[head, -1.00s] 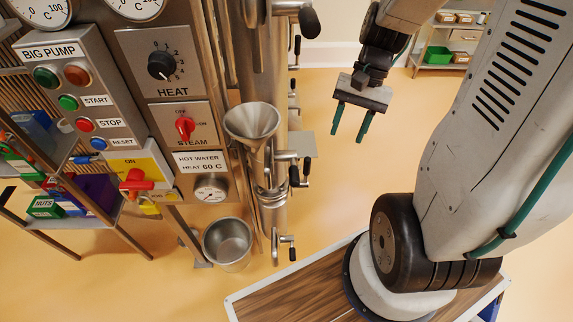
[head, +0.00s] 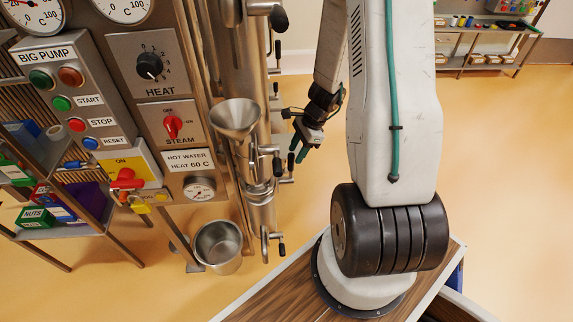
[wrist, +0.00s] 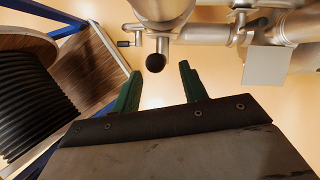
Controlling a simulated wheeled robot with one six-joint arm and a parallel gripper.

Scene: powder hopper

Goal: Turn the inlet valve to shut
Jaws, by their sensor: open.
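Several metal valves with black-ended levers sit along the steel pipes in the head view: one beside the funnel (head: 276,165), one low down (head: 281,248), and a large black-ended one at the top (head: 279,18). No label marks which is the inlet valve. My gripper (head: 298,150) is open and empty, with green fingers, just right of the valve beside the funnel. In the wrist view, a round black knob (wrist: 156,62) shows between and beyond the open fingertips (wrist: 160,76). I cannot tell how near it is; no contact shows.
The steel funnel (head: 235,118) and pipes stand left of my gripper. A control panel (head: 163,80) with dials and a red steam knob is further left. A metal bucket (head: 218,244) is below. The floor to the right is clear; shelves (head: 480,45) stand at the back.

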